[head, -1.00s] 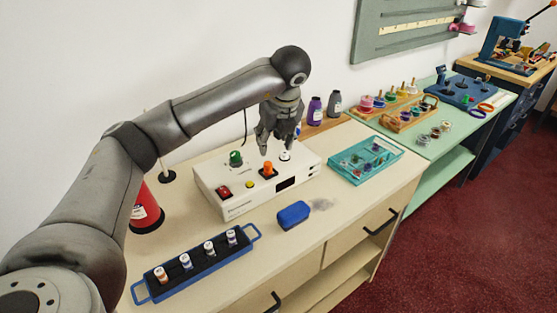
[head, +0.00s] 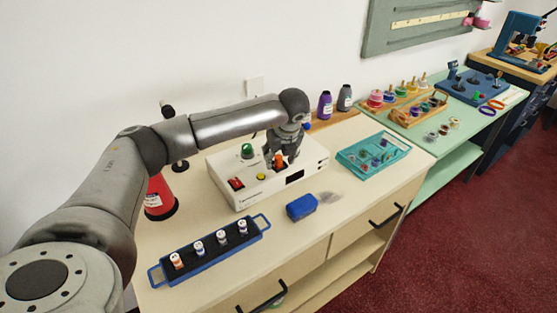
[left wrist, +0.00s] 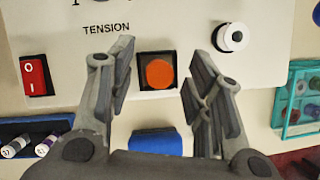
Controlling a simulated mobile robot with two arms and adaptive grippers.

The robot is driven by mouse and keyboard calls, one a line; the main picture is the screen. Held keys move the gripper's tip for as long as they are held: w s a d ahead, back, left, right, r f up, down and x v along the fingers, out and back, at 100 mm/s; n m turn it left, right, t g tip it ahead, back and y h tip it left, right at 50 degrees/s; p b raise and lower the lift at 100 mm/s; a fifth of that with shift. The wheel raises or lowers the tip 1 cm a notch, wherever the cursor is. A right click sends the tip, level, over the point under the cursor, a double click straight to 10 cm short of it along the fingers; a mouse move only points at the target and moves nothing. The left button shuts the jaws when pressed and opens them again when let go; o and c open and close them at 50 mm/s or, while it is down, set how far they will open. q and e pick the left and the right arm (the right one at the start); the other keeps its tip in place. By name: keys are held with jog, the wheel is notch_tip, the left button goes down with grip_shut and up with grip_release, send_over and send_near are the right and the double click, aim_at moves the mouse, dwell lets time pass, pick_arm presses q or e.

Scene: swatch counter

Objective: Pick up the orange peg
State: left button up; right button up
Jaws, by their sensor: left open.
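The orange peg (head: 280,161) stands in a dark square recess on top of the white control box (head: 248,198). In the left wrist view the peg (left wrist: 159,73) shows as a round orange end in its black square, under the label "TENSION". My left gripper (head: 282,157) is open over the box. In the wrist view its two fingers (left wrist: 160,52) lie on either side of the peg, with a gap on both sides. Whether they reach down to the peg's height I cannot tell. My right gripper is not in view.
The box also bears a red switch (head: 236,184), a green knob (head: 247,150) and a yellow button (head: 261,176). A blue block (head: 301,207), a blue spool rack (head: 207,263) and a teal tray (head: 373,153) lie around it.

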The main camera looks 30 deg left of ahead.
pick_arm(q)
jog(key=c, duration=0.9)
jog(key=shift+r, duration=0.15)
